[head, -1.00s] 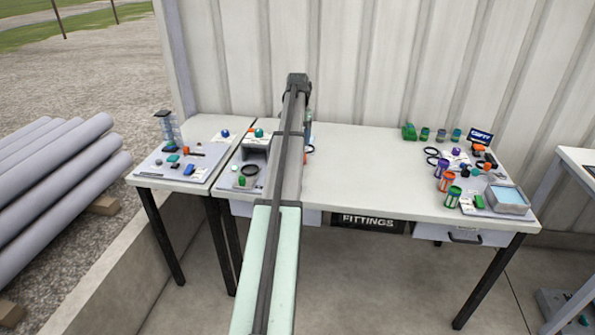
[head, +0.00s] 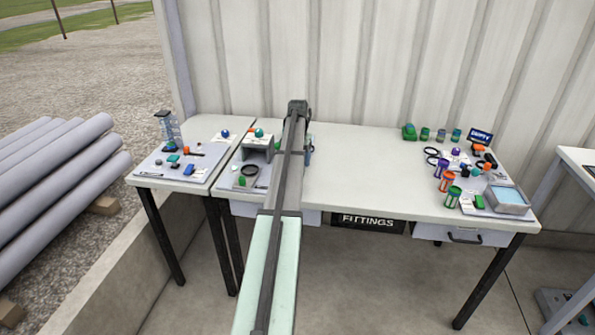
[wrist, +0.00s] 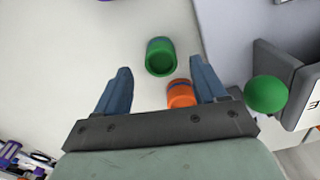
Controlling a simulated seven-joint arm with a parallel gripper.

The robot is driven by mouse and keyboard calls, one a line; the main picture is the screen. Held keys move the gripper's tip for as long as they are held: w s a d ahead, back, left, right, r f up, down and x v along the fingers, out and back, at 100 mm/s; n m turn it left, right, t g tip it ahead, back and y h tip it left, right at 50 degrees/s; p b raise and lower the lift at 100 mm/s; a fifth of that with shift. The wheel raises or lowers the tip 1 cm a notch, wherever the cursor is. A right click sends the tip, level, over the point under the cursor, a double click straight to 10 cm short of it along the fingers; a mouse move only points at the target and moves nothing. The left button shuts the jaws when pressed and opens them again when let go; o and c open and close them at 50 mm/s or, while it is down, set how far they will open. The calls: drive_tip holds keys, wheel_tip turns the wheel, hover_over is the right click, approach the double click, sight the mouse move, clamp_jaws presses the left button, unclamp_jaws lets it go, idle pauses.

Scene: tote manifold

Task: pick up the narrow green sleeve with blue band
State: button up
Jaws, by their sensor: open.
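In the wrist view, a short green sleeve (wrist: 160,57) stands on the pale table, just beyond my fingertips and between their lines. An orange sleeve with a blue band (wrist: 181,95) is nearer, between my fingers and close to the right one. My gripper (wrist: 160,80) is open and empty, with its two blue fingers apart. In the head view my arm hides most of the gripper and this spot.
In the wrist view, a green ball (wrist: 267,94) sits beside a grey block (wrist: 285,75) right of my fingers. In the head view, several sleeves, rings and a light blue bin (head: 508,199) crowd the table's right end. The table middle (head: 360,170) is clear.

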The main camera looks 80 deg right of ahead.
drive_tip(key=shift+f, duration=1.95)
drive_tip(key=c, duration=1.2)
